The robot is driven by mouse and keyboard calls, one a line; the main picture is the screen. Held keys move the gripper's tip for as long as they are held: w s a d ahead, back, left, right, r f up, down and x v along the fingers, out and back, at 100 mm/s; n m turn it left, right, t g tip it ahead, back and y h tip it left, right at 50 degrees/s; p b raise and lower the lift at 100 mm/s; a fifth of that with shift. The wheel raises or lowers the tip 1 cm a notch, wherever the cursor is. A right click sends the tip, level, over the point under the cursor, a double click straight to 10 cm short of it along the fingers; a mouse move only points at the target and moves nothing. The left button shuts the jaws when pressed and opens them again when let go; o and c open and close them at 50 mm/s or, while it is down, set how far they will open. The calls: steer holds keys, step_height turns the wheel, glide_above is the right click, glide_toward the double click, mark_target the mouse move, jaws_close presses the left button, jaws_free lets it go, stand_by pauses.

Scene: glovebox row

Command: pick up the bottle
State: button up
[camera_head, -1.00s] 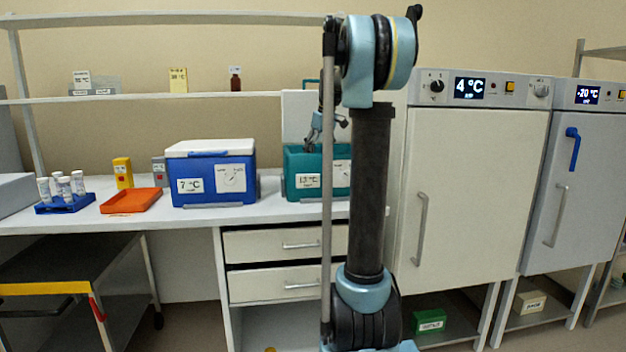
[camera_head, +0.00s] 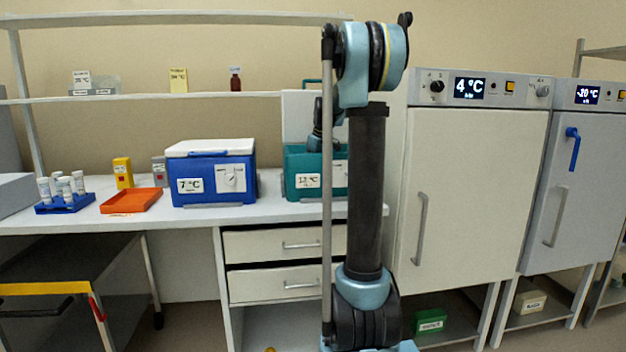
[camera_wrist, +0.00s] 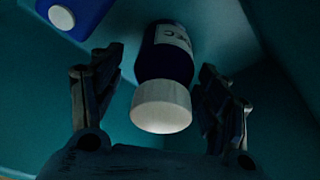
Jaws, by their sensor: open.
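In the wrist view a dark blue bottle (camera_wrist: 164,65) with a white label and a white cap (camera_wrist: 161,106) stands inside a teal space. My gripper (camera_wrist: 160,78) is open, with one finger on each side of this bottle and visible gaps between. My fingers and the bottles are hidden there.
The blue box (camera_head: 213,178) with a white lid, marked 7 °C, stands left of the teal box. An orange tray (camera_head: 131,201) and a blue rack of tubes (camera_head: 65,202) lie farther left. A 4 °C cabinet (camera_head: 470,190) stands at the right.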

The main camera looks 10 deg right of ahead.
steer(key=c, duration=1.2)
steer(key=shift+r, duration=0.15)
steer(key=shift+c, duration=0.3)
